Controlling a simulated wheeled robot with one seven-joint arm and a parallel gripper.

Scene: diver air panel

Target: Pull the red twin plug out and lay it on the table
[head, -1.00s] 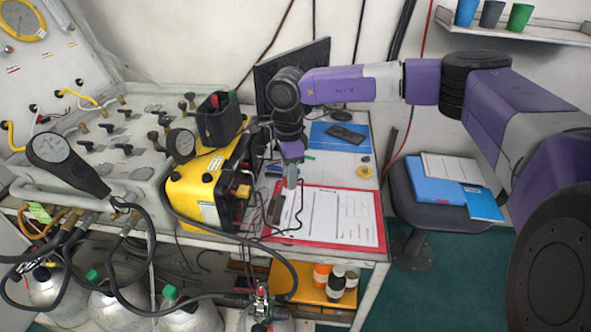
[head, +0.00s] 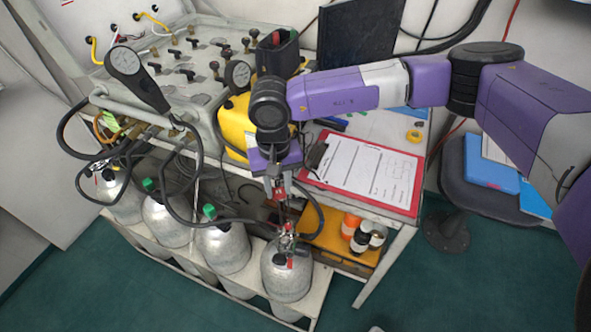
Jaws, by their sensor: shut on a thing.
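My gripper (head: 278,192) points down in front of the yellow unit (head: 236,122), left of the red clipboard. It is shut on a small red piece, which looks like the red twin plug (head: 280,195). My wrist hides much of the yellow unit's front and right side, so I cannot tell whether the plug still touches a socket. The table (head: 392,232) shows its right end and front edge, with the red clipboard (head: 366,175) lying on it.
Several grey gas cylinders (head: 222,248) stand below the table's front, with black hoses (head: 238,219) above them. The rightmost cylinder's valve (head: 287,243) is just below my gripper. Small bottles (head: 360,240) stand on an orange lower shelf. A chair (head: 480,190) is at right.

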